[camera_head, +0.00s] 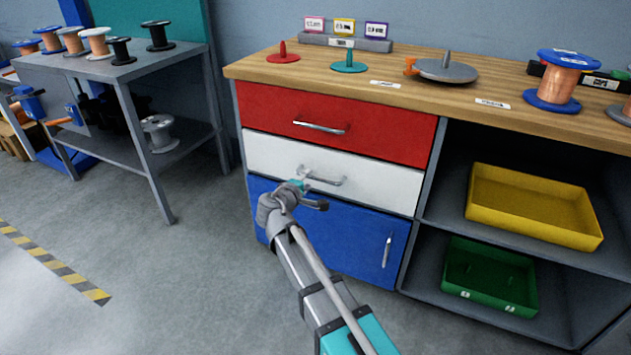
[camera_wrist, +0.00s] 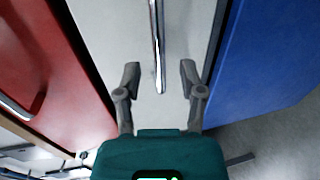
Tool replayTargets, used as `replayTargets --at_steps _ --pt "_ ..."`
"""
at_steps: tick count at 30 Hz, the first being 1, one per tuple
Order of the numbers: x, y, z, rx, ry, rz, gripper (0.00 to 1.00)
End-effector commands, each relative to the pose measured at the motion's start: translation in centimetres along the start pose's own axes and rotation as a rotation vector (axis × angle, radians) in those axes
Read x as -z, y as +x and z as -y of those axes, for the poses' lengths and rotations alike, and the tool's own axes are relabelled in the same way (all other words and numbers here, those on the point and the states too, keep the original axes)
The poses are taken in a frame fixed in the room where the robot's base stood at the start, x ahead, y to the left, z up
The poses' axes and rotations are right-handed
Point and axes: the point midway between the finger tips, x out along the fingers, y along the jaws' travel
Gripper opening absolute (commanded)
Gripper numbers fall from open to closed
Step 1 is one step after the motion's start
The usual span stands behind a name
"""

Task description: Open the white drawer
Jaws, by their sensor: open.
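The white drawer (camera_head: 378,182) is the middle front of the workbench and appears closed, between the red drawer above and the blue door below. Its silver bar handle (camera_head: 322,179) is horizontal in the head view. My gripper (camera_head: 306,196) is in front of the white drawer near the left part of the handle. In the wrist view, the white front (camera_wrist: 106,30) fills the middle, and the handle (camera_wrist: 158,50) runs lengthwise. My gripper's open fingers (camera_wrist: 160,78) lie on either side of the handle's end. I cannot tell how far the fingers are from the drawer front.
The red drawer (camera_head: 270,110) and blue door (camera_head: 345,250) border the white drawer. Open shelves at right hold a yellow tray (camera_head: 540,232) and a green tray (camera_head: 488,300). A grey table (camera_head: 110,70) with several spools stands at left. The floor between is clear.

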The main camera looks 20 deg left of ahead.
Motion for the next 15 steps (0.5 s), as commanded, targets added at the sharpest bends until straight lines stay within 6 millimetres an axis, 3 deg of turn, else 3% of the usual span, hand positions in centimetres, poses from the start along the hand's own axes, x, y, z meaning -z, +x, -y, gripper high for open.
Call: replayTargets --at_steps 6,15 --pt "0.1 2.3 0.1 0.000 0.000 0.000 0.51" --pt "0.0 2.9 0.0 0.000 0.000 0.000 0.51"
